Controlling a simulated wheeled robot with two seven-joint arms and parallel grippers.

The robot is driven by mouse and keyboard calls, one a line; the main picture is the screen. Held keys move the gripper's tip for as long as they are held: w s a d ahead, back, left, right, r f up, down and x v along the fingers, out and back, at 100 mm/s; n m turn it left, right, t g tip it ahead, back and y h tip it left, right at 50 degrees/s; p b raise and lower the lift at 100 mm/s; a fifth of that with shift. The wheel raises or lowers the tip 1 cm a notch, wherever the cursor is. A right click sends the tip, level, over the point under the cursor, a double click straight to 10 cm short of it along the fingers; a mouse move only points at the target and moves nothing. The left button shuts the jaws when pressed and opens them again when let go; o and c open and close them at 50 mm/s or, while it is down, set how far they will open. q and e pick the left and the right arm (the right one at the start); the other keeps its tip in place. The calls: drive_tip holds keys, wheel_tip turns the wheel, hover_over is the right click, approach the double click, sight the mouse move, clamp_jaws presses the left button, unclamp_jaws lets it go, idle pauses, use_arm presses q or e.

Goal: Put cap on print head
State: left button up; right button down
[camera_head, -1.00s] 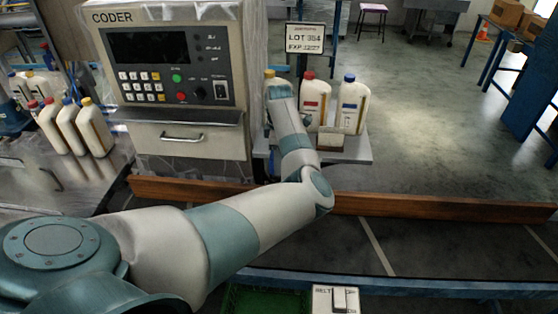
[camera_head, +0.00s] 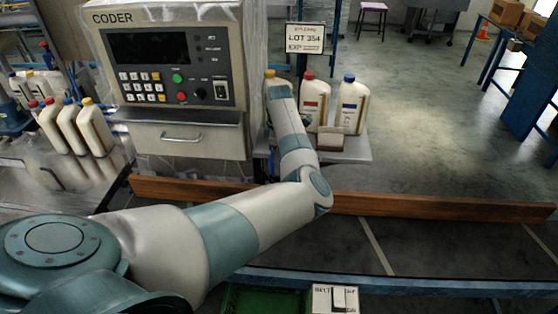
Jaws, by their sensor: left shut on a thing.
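My left arm comes in from the left and reaches up to the small shelf beside the coder. Its wrist hides most of my left gripper; a small dark part of the gripper (camera_head: 305,120) shows just right of the wrist. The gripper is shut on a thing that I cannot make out. I cannot clearly make out the print head or its cap. My right gripper is not in view.
A coder cabinet (camera_head: 185,75) stands left of the wrist. Bottles with yellow (camera_head: 271,82), red (camera_head: 315,100) and blue (camera_head: 352,105) caps stand on the shelf (camera_head: 352,150), with a small pale block (camera_head: 331,138) before them. A wooden rail (camera_head: 430,207) crosses in front.

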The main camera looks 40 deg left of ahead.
use_arm(q)
drive_tip(key=shift+f, duration=0.1)
idle(0.3)
idle(0.3)
drive_tip(key=o, duration=1.1)
wheel_tip(320, 180, up, 17)
drive_tip(key=b, duration=0.4)
drive_tip(key=shift+r, duration=0.2)
